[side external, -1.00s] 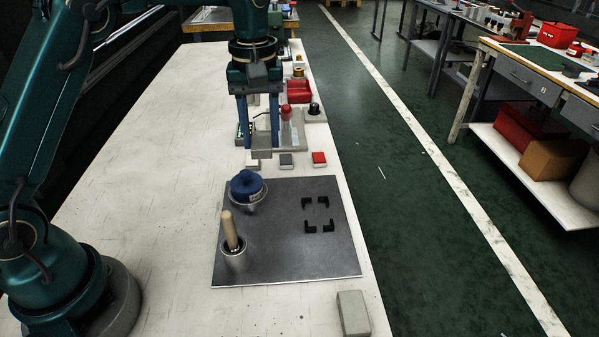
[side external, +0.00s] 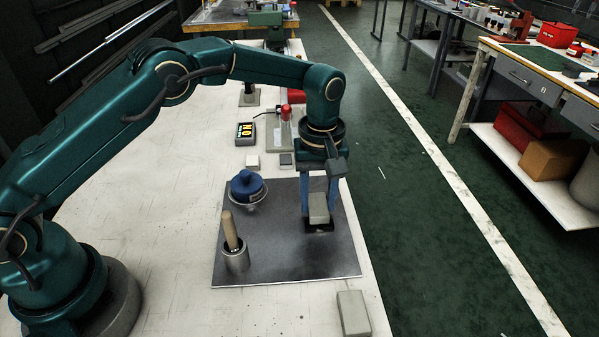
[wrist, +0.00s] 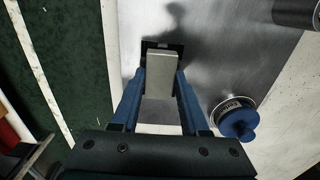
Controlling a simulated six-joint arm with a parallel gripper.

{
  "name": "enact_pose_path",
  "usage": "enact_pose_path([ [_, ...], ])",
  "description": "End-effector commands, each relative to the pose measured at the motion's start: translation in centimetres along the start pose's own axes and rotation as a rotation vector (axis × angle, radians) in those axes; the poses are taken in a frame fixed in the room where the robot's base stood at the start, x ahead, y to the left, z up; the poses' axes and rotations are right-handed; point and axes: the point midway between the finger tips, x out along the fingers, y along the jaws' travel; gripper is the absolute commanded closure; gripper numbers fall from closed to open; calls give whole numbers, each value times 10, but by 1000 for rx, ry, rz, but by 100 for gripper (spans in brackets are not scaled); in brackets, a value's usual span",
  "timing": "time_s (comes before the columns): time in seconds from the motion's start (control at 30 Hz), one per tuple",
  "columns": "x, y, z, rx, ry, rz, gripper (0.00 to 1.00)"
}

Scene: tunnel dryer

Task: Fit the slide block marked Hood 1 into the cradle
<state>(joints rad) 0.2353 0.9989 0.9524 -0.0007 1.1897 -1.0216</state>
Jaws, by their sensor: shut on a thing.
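My gripper (side external: 318,205) is shut on a grey slide block (side external: 319,214), one finger on each side. The block also shows between the fingers in the wrist view (wrist: 160,75). No marking on it is readable. The cradle (side external: 320,228) is a set of black corner pieces on the metal plate. The block is upright over the cradle and hides much of it; black corners (wrist: 148,45) show past the block's end in the wrist view. I cannot tell whether the block is just above the corners or between them.
A blue-topped pot (side external: 246,186) and a metal cup (side external: 235,260) holding a wooden-handled tool stand on the plate (side external: 285,268) to the left. Another pale block (side external: 353,313) lies at the table's front right. Small white (side external: 252,161) and dark (side external: 286,159) blocks sit behind the plate.

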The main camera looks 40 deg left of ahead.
Motion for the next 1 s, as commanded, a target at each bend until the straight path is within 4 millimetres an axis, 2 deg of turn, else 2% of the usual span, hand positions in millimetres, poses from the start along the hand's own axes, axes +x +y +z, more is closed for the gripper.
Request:
enact_pose_path([
  [0.4, 7, 0, 0, 0, 0, 1, 100],
  [0.43, 7, 0, 0, 0, 0, 0, 52],
  [0.5, 7, 0, 0, 0, 0, 1, 26],
  [0.83, 6, 0, 0, 0, 0, 1, 26],
  [1.0, -12, 1, -1, 0, 3, 5, 26],
])
